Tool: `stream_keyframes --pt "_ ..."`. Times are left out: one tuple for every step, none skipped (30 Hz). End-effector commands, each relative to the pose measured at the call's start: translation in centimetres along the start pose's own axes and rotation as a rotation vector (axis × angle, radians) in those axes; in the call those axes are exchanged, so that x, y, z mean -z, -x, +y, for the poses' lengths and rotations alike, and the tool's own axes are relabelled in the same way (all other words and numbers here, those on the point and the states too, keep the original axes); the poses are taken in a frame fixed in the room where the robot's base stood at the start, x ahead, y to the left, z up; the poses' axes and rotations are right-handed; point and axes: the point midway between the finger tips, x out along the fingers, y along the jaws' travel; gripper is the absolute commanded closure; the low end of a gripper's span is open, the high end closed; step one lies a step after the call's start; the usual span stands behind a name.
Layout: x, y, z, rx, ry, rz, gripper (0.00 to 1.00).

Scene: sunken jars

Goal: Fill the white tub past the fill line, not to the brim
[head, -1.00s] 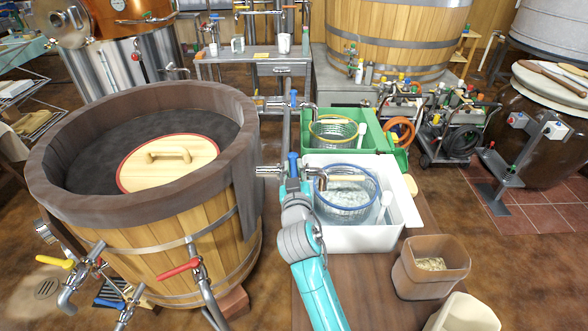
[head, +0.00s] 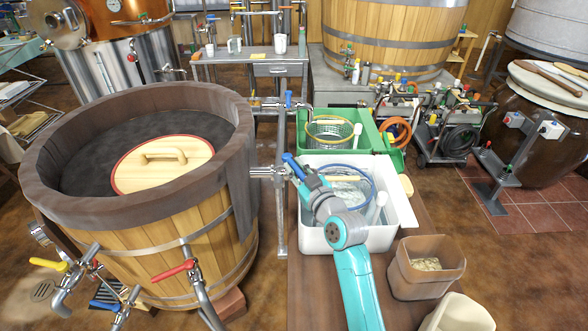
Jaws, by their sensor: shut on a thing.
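The white tub (head: 386,236) stands on the brown bench right of the wooden vat. A blue-rimmed wire basket (head: 368,177) sits in it, with what looks like clear water inside. A white upright piece (head: 377,207) stands at the tub's right side. No fill line can be made out, and my arm covers part of the basket and the tub's front. A metal tap with a blue lever (head: 291,164) reaches from the vat to the tub's left edge. My gripper (head: 302,178) is shut on the blue lever, which tilts up to the left. The tap's spout is hidden behind my arm.
A green tub (head: 374,129) with a yellow-rimmed basket and another blue-levered tap (head: 289,99) stand just behind. A brown bin (head: 444,267) is at the front right. The wooden vat (head: 190,240) fills the left. Bare bench shows in front.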

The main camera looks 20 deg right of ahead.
Motion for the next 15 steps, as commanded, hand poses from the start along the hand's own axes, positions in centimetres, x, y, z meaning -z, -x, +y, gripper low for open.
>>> stream_keyframes --pt "-0.12 0.01 0.18 0.012 -0.002 0.0 1.0" --pt "-0.14 0.0 0.23 0.019 0.0 0.001 1.0" --pt "-0.14 0.0 0.29 0.028 -0.001 0.004 1.0" --pt "-0.15 -0.01 0.32 0.035 -0.001 0.005 1.0" --pt "-0.15 -0.01 0.33 0.041 -0.002 0.006 1.0" --pt "-0.16 -0.02 0.34 0.048 -0.001 0.007 1.0" --pt "-0.17 -0.02 0.34 0.053 -0.001 0.008 1.0" --pt "-0.18 -0.02 0.35 0.057 -0.001 0.008 1.0" --pt "-0.18 -0.02 0.36 0.062 -0.001 0.009 1.0" --pt "-0.18 -0.02 0.37 0.065 -0.001 0.01 1.0" --pt "-0.18 -0.02 0.38 0.067 -0.001 0.011 1.0" --pt "-0.19 -0.02 0.41 0.069 0.0 0.011 1.0" --pt "-0.2 -0.02 0.41 0.07 0.0 0.011 1.0" --pt "-0.2 -0.02 0.42 0.071 0.0 0.011 1.0" --pt "-0.2 -0.02 0.43 0.073 -0.001 0.012 1.0"
